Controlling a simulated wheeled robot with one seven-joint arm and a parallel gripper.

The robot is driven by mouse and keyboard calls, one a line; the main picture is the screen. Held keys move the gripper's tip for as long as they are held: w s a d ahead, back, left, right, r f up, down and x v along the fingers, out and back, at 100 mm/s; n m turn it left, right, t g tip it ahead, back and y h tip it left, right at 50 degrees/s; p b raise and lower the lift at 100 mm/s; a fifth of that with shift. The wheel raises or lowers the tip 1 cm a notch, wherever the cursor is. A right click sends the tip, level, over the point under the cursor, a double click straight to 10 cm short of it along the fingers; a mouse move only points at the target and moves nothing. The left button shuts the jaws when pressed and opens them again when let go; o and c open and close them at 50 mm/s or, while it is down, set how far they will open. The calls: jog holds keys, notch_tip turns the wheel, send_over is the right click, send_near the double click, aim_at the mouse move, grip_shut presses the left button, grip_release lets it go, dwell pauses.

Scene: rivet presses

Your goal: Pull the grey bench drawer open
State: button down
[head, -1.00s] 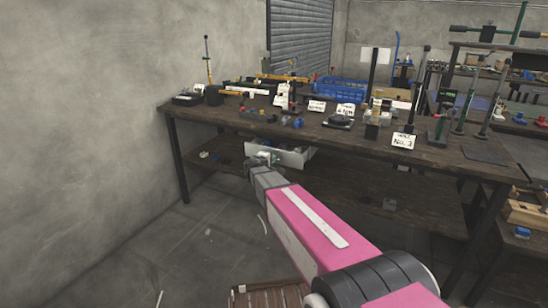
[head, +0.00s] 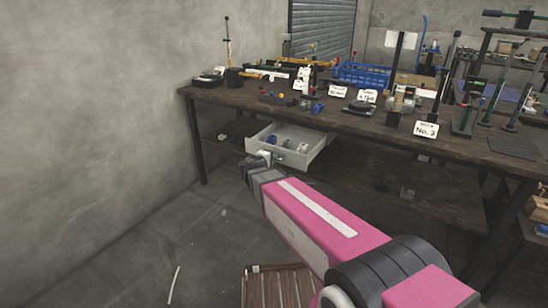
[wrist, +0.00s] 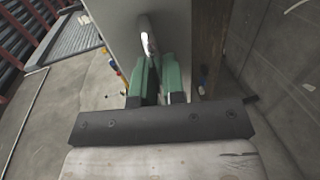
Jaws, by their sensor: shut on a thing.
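The grey bench drawer (head: 312,152) hangs under the left part of the dark workbench (head: 340,121) and stands pulled out, with several small blue and whitish items visible inside. My gripper (head: 270,160) is at the drawer's front in the head view, at the end of my pink arm. In the wrist view the green fingers of my gripper (wrist: 159,82) are shut on the shiny drawer handle (wrist: 148,42), against the pale grey drawer front (wrist: 120,22). The fingertips and part of the handle are hidden from the head view.
Hand presses, white label cards and a blue crate (head: 362,75) crowd the bench top. A bench leg (head: 197,150) stands left of the drawer, near the grey wall. A slatted wooden crate (head: 275,287) sits on the floor below my arm. Floor left of the arm is mostly clear.

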jog(key=c, duration=1.2)
grip_release()
jog(key=shift+c, duration=0.2)
jog(key=v, duration=1)
jog(key=shift+s+a, duration=0.25)
jog(key=shift+s, duration=0.05)
